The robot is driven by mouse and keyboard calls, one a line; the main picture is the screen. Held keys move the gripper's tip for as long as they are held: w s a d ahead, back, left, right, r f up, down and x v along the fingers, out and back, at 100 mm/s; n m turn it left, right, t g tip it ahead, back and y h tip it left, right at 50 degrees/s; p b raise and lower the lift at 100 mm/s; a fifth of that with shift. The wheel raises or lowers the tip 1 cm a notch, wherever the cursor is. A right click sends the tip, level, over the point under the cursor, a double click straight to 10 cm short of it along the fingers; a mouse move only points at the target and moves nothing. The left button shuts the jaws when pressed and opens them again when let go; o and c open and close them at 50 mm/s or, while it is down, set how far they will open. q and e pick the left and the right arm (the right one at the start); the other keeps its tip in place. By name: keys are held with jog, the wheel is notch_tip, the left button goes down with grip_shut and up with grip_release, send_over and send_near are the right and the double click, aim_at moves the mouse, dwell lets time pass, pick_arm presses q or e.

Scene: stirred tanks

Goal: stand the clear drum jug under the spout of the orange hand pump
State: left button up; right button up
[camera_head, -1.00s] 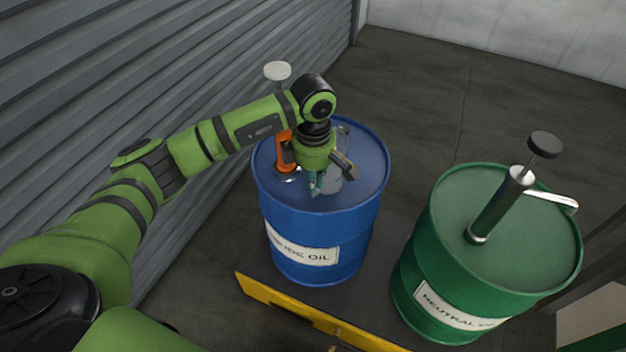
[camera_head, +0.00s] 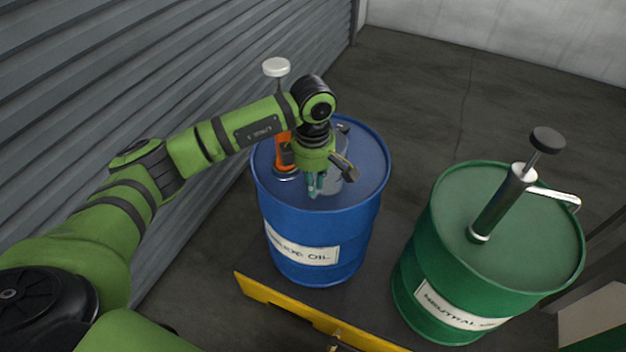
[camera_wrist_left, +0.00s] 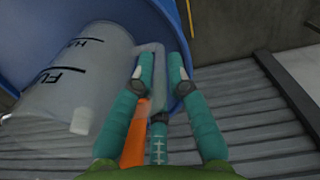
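The clear drum jug (camera_head: 335,177) is on or just above the blue drum's lid, partly hidden by my left gripper (camera_head: 316,186). In the left wrist view the jug (camera_wrist_left: 75,75) fills the left side, with FULL and HALF marks. Its pale handle (camera_wrist_left: 152,52) lies between the teal fingertips of my left gripper (camera_wrist_left: 162,72), which look closed on it. The orange hand pump (camera_head: 282,155) stands on the same lid, left of the gripper, partly behind my arm. Its orange part (camera_wrist_left: 133,140) shows low in the wrist view. I cannot make out where its spout ends. My right gripper is not in view.
The blue drum (camera_head: 318,240) stands beside the grey ribbed wall (camera_head: 150,60). A green drum (camera_head: 450,285) with a dark green pump (camera_head: 497,208) stands to the right. A yellow bar (camera_head: 300,315) crosses in front. The floor behind is clear.

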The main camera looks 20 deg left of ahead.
pick_arm(q)
jog(key=shift+o, duration=0.3)
notch_tip(320, 180, up, 12)
jog(key=shift+r, duration=0.1)
dwell(0.4)
jog(key=shift+d, duration=0.1)
